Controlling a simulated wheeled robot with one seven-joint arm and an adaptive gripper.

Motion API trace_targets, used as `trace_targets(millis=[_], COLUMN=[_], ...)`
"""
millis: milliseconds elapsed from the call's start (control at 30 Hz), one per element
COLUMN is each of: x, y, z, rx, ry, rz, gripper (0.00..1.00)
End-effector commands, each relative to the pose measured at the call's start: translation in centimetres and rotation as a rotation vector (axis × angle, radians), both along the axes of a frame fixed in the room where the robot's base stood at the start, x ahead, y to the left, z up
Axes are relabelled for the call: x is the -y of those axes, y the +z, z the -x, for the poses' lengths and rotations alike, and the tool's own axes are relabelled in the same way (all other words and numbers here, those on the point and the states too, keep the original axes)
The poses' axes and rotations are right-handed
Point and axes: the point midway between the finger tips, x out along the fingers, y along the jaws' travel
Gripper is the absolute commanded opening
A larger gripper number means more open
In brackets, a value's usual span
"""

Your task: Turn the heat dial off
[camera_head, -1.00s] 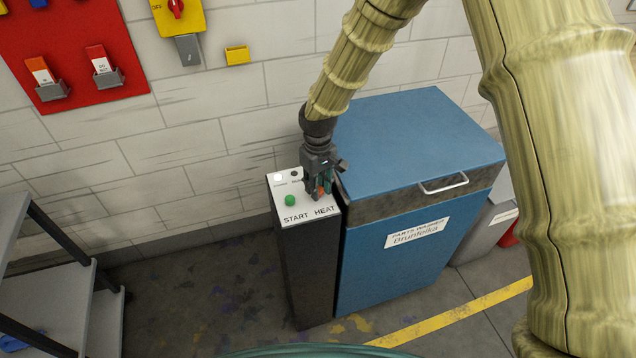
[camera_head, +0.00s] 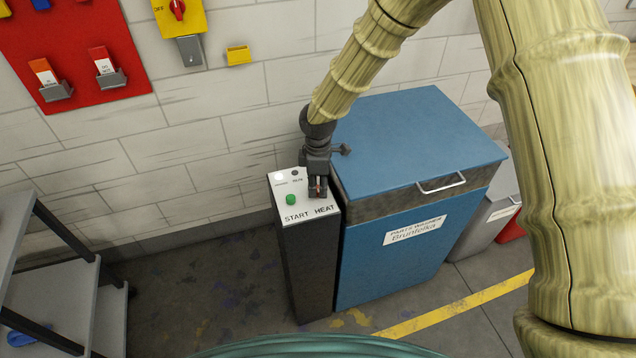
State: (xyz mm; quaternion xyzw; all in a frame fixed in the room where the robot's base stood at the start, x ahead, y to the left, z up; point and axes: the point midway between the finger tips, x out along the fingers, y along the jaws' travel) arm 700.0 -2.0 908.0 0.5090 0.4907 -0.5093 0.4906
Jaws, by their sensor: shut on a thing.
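The heat dial (camera_head: 318,185) is above the HEAT label on the top panel of a dark control pedestal (camera_head: 308,262). Only a small reddish-brown bit of it shows between my fingers; its pointer direction is hidden. My gripper (camera_head: 318,190) points down over the panel and is shut on the dial. A green START button (camera_head: 290,200) sits on the panel to the left of my gripper.
A blue parts washer (camera_head: 415,140) with a closed lid and a metal handle (camera_head: 443,184) stands directly right of the pedestal. The white block wall is behind. A grey shelf (camera_head: 60,290) stands at the left, with open floor between.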

Motion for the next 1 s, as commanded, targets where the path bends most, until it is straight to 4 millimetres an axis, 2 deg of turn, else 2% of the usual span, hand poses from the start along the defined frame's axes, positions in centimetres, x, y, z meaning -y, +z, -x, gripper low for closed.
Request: trace_targets(millis=[400,967,1000], x=[0.08,0.09,0.09], y=[0.04,0.02,0.02], z=[-0.03,-0.06,-0.06], rx=[0.0,0.001,0.001], ry=[0.185,0.21,0.21], rz=[0.001,0.001,0.001], gripper=[0.03,0.03,0.34])
